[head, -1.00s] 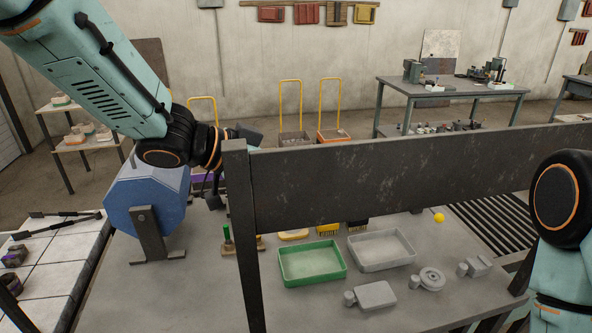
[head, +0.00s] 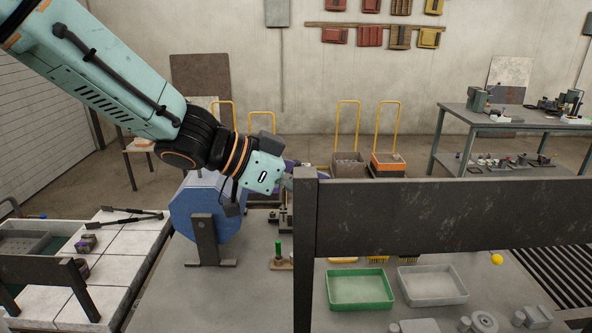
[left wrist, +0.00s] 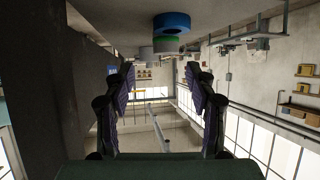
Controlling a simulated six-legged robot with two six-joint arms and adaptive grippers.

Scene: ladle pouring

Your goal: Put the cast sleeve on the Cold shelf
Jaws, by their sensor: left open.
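Grey cast parts lie at the bottom right of the head view: a block (head: 415,327), a round flanged part (head: 481,322) and another part (head: 535,316). I cannot tell which, if any, is the cast sleeve. No shelf labelled Cold can be read. My right gripper is out of view.
A dark board (head: 440,215) on a post (head: 304,260) stands across the bench. The blue drum (head: 207,218) is left of it. A green tray (head: 360,304) and a grey tray (head: 432,299) lie below the board. A grey table (head: 515,124) stands behind right.

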